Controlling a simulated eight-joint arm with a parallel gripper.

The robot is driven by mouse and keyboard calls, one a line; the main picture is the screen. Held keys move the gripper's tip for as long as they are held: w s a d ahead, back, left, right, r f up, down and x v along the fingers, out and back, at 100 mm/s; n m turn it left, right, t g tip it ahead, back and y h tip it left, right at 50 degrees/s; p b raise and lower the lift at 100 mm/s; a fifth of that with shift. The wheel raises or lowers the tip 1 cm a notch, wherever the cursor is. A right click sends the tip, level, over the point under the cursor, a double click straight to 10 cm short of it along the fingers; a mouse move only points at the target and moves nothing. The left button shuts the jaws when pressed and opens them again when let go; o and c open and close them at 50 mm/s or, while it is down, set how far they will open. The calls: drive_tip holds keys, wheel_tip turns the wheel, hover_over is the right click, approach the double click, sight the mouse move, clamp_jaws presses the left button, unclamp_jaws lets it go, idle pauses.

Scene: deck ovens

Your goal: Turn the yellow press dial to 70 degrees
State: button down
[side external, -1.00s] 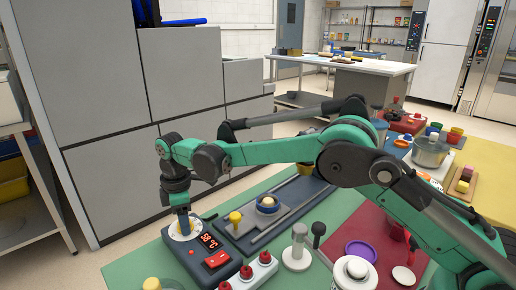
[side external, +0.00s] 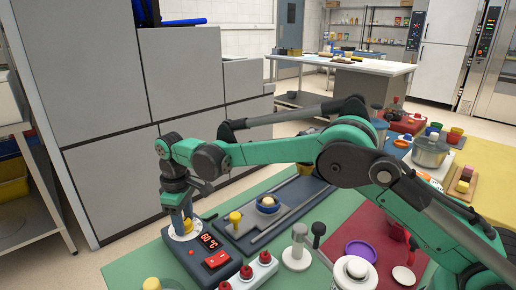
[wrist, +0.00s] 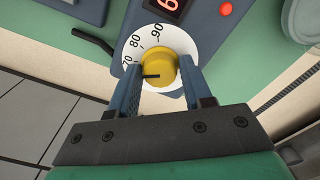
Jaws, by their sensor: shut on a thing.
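The yellow press dial (side external: 187,226) sits on a white scale disc on a dark blue press unit (side external: 205,278) at the front left. My gripper (side external: 187,218) points down over it, its two fingers shut on the dial's sides. In the wrist view the yellow dial (wrist: 158,66) lies between my fingertips (wrist: 161,78), and a black pointer mark runs toward its left side. Scale numbers 70, 80 and 90 show around the disc; the rest is hidden. The red-lit display (side external: 209,241) appears to read 60 °C; the wrist view cuts it off.
A red rocker switch (side external: 216,259) is on the same unit. To its right are a white strip with red knobs (side external: 247,272), a blue plate (side external: 236,235) with a yellow knob, and a grey-white stamp-like tool (side external: 297,248). Grey cabinets (side external: 135,170) stand behind my gripper.

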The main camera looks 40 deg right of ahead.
drive_tip(key=shift+m, duration=0.8)
drive_tip(key=shift+c, duration=1.9)
unclamp_jaws()
drive_tip(key=shift+r, duration=2.85)
